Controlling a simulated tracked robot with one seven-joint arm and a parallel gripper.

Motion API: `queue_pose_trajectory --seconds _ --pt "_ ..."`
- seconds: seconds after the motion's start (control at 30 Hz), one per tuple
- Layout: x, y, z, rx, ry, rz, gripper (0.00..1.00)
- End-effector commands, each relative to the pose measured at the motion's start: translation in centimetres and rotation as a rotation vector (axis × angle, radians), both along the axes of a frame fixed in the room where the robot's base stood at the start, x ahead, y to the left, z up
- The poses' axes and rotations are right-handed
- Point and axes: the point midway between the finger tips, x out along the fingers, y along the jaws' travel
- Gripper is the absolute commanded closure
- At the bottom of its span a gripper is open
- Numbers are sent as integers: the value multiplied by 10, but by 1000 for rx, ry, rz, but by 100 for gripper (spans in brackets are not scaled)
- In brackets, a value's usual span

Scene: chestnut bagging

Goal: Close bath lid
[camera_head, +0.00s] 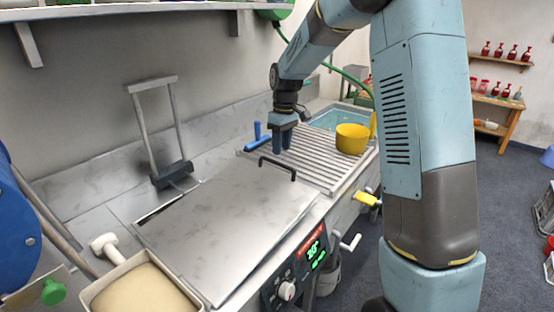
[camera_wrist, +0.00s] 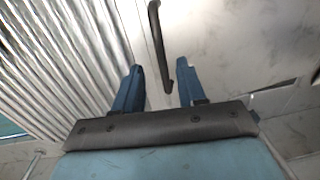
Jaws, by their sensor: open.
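The bath lid (camera_head: 225,225) is a flat grey metal panel lying over the bath in the counter, with a dark slit along its upper left edge. Its black bar handle (camera_head: 277,168) is at the far right end, beside the slatted rack. My gripper (camera_head: 284,148) points down just behind and above the handle, open and empty. In the wrist view the handle (camera_wrist: 157,45) runs from the top edge down to between the two blue fingers (camera_wrist: 157,72). The lid also shows in the wrist view (camera_wrist: 240,50). I cannot tell whether the fingers touch the handle.
The slatted metal rack (camera_head: 310,165) adjoins the lid, with a yellow pot (camera_head: 352,138) and a blue-handled tool (camera_head: 257,138) on it. A metal frame with a black base (camera_head: 172,174) stands behind the lid. A control panel (camera_head: 300,275) is in front, and a beige-filled container (camera_head: 140,290) at lower left.

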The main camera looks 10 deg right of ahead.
Motion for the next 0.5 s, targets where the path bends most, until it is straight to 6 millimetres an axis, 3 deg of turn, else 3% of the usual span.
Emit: queue_pose_trajectory --seconds 0.2,0.5 --pt "-3 2 -33 -1 2 0 60" --pt "-3 4 -51 -1 1 1 60"
